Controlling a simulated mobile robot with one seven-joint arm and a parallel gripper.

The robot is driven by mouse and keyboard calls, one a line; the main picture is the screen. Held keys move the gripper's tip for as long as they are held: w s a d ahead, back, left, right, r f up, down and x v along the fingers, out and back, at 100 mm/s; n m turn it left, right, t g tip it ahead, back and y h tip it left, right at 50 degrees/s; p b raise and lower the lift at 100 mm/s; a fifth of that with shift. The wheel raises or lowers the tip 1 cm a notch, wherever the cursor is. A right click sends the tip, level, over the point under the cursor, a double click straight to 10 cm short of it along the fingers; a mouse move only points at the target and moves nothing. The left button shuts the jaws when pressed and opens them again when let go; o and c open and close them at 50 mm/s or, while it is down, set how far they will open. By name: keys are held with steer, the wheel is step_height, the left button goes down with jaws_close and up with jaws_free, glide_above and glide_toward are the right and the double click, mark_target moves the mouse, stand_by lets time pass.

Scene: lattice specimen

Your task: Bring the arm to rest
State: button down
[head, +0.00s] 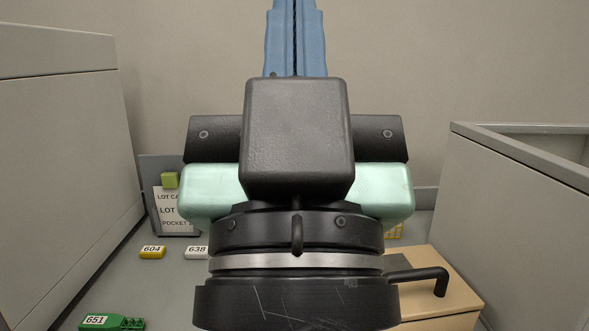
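My gripper (295,35) rises in the middle of the head view, seen from behind. Its two blue fingers point up and run side by side with only a thin dark line between them. Their tips are cut off by the top edge of the picture. Below them are the black housing, the mint-green hand body and the black wrist with a silver ring. No held object shows. The arm hides the middle of the work surface.
A tall grey cabinet (60,170) stands left, a grey open-topped bin (520,220) right. A tan block (435,290) lies low right. A lot card (172,212), green block (170,180), yellow 604 piece (153,252), 638 piece (196,252) and green 651 piece (110,322) are left.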

step_height(320, 180, up, 25)
steer(key=p, duration=2.5)
steer(key=c, duration=1.5)
jaws_free()
steer(key=shift+s, duration=0.1)
steer(key=shift+c, duration=0.2)
